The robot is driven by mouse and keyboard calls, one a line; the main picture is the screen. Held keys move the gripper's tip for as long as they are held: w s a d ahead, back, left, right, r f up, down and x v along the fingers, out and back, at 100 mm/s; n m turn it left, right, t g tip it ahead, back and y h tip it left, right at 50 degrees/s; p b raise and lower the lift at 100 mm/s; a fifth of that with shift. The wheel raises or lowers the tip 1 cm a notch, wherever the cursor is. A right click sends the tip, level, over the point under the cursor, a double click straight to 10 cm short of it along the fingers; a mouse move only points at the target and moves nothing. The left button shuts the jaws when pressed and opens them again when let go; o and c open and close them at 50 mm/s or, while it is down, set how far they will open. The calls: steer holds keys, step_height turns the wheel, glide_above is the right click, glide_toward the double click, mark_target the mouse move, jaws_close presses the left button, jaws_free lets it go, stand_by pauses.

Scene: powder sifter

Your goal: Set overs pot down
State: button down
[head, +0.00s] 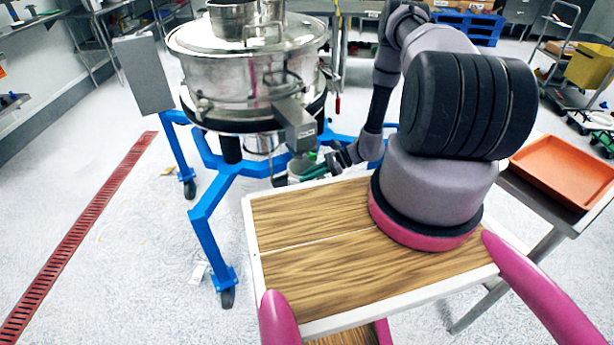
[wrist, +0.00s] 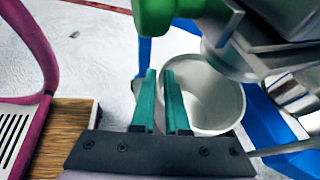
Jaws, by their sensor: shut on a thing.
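The overs pot (wrist: 212,100) is a pale grey, open-topped round pot, seen from above in the wrist view. My gripper (wrist: 159,76) has two green fingers closed at the pot's left side, pinching its near-left rim or wall. In the head view my gripper (head: 308,173) is low beside the sifter, under its side spout (head: 296,124). The pot (head: 298,166) shows there only in part, behind the fingers. I cannot tell whether its base touches anything. The inside of the pot looks empty where visible.
The steel sifter (head: 245,75) stands on a blue wheeled frame (head: 208,215). A green part (wrist: 165,14) and a grey metal piece overhang the pot closely. My wood-topped deck is in front. An orange tray (head: 565,170) lies on a side table.

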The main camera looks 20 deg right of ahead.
steer(key=c, duration=0.9)
jaws_free()
steer(key=v, duration=1.2)
steer(key=shift+d+r, duration=0.1)
steer(key=shift+r, duration=0.05)
steer(key=w+a+r+n+g+h, duration=0.2)
steer(key=r+n+h, duration=0.55)
steer(key=r, duration=2.85)
steer(key=s+a+r+n+t+h, duration=0.1)
steer(key=s+r+n+t, duration=0.1)
steer(key=s+r, duration=0.4)
steer(key=s+a+r+n+t+h, duration=0.1)
steer(key=s+a+r+n+t, duration=0.1)
steer(key=s+r, duration=0.5)
steer(key=s+a+r+n+t+h, duration=0.1)
steer(key=s+a+r+n+t, duration=0.1)
steer(key=s+r, duration=0.4)
steer(key=shift+s+a+r+n+t+h, duration=0.15)
steer(key=shift+r+n+t, duration=0.25)
steer(key=shift+r, duration=0.3)
steer(key=shift+s+d+r+n+t+h, duration=0.1)
steer(key=shift+r+n+t, duration=0.05)
steer(key=shift+r+t, duration=0.45)
